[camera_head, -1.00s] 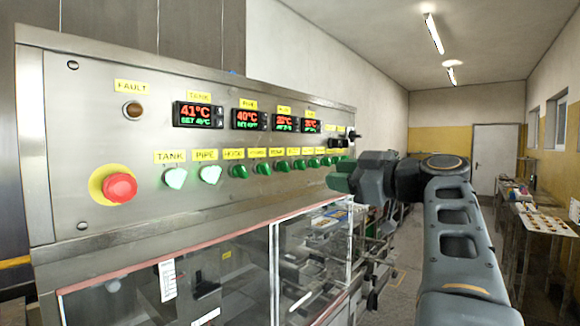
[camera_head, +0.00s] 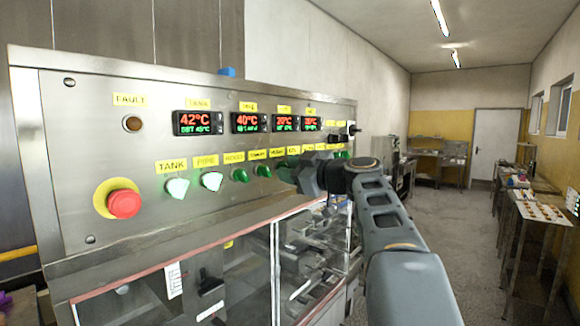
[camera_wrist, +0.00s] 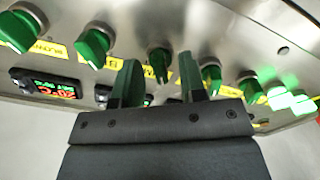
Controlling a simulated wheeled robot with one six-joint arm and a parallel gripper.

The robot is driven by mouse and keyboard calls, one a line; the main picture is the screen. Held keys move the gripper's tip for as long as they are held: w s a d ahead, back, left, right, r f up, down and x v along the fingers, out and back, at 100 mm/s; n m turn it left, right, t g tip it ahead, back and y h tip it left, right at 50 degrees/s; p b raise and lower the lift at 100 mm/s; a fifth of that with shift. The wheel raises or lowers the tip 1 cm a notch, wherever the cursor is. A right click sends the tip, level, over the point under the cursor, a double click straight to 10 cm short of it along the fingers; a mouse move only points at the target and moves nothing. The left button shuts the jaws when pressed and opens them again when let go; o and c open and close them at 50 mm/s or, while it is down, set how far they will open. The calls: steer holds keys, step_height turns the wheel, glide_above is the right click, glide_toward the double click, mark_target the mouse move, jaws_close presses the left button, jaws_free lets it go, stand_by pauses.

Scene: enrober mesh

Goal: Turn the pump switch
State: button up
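A row of green switches runs along the steel control panel (camera_head: 75,150). My gripper (camera_head: 305,177) is in front of the middle of this row and hides part of it. In the wrist view, my gripper (camera_wrist: 158,82) is open, with one green finger on each side of a dark green switch (camera_wrist: 160,62). The switch is unlit, and I see gaps beside it. It is the third past the two lit switches, which fits the label that looks like PUMP (camera_head: 277,153), though the print is small. Contact is not visible.
Neighbouring switches (camera_wrist: 210,75) and (camera_wrist: 95,45) flank the fingers closely. The lit tank switch (camera_head: 177,188), lit pipe switch (camera_head: 211,181) and red stop button (camera_head: 124,204) are left. A clear cover (camera_head: 245,280) lies below. The aisle at right is open.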

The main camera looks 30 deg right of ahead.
steer(key=shift+a, duration=0.1)
jaws_close()
stand_by(0.3)
steer(key=shift+f+m+b, duration=0.15)
steer(key=shift+m+b, duration=2.05)
steer(key=shift+m, duration=3.7)
jaws_free()
